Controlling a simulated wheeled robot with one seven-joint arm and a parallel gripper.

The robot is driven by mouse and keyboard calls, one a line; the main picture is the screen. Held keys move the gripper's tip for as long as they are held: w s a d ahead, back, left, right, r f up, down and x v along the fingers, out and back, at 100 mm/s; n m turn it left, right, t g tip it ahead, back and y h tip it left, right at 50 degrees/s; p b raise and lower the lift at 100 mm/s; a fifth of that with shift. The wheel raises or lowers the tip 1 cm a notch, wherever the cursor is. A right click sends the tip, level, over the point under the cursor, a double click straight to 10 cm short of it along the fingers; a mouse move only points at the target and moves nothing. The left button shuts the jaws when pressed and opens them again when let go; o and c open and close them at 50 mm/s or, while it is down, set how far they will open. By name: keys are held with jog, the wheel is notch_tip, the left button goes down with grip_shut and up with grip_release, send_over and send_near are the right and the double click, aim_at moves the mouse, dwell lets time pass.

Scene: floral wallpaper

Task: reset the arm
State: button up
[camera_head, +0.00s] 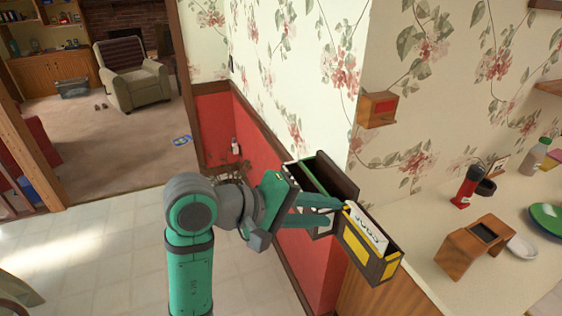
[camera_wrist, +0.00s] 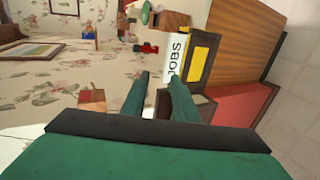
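My gripper (camera_head: 336,207) is stretched out to the right from my green arm, beside a dark wooden box on the wall corner. Its two green fingers stand apart, also in the wrist view (camera_wrist: 160,78), with nothing seen held between them. The dark box (camera_head: 388,270) has a yellow panel on its side. A white item with black lettering (camera_head: 368,226) sits in it, close to the fingertips. In the wrist view the white item (camera_wrist: 176,60) lies just beyond the fingers; I cannot tell whether they touch it.
A counter (camera_head: 455,282) at the right carries a wooden block stand (camera_head: 474,247), a red-and-black bottle (camera_head: 467,187), a white dish (camera_head: 521,246) and a green plate (camera_head: 547,219). A small wooden wall box (camera_head: 378,110) hangs above. Open tiled floor (camera_head: 100,240) lies left; an armchair (camera_head: 132,77) stands far back.

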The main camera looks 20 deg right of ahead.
jog(key=w+f+n+t+h, duration=0.2)
jog(key=w+f+n+t, duration=0.5)
jog(key=f, duration=0.5)
jog(key=s+a+f+n+t+y, duration=0.15)
jog(key=a+f+t+y, duration=0.25)
jog(key=f, duration=0.4)
jog(key=s+a+f+n+t+y, duration=0.1)
jog(key=s+a+f+t+y, duration=0.25)
jog(key=f, duration=0.45)
jog(key=s+a+f+m+y, duration=0.1)
jog(key=s+a+f+y, duration=0.3)
jog(key=s, duration=0.3)
jog(key=s+a+f+m+y, duration=0.2)
jog(key=s+a+f, duration=0.2)
jog(key=s+a, duration=0.15)
jog(key=s+a+r+m, duration=0.1)
jog(key=s+a+m, duration=0.1)
jog(key=s, duration=0.6)
jog(key=s+a+r+m+y, duration=0.1)
jog(key=s+a+m, duration=0.1)
jog(key=s+m, duration=0.3)
jog(key=v, duration=0.3)
jog(key=shift+s, duration=0.2)
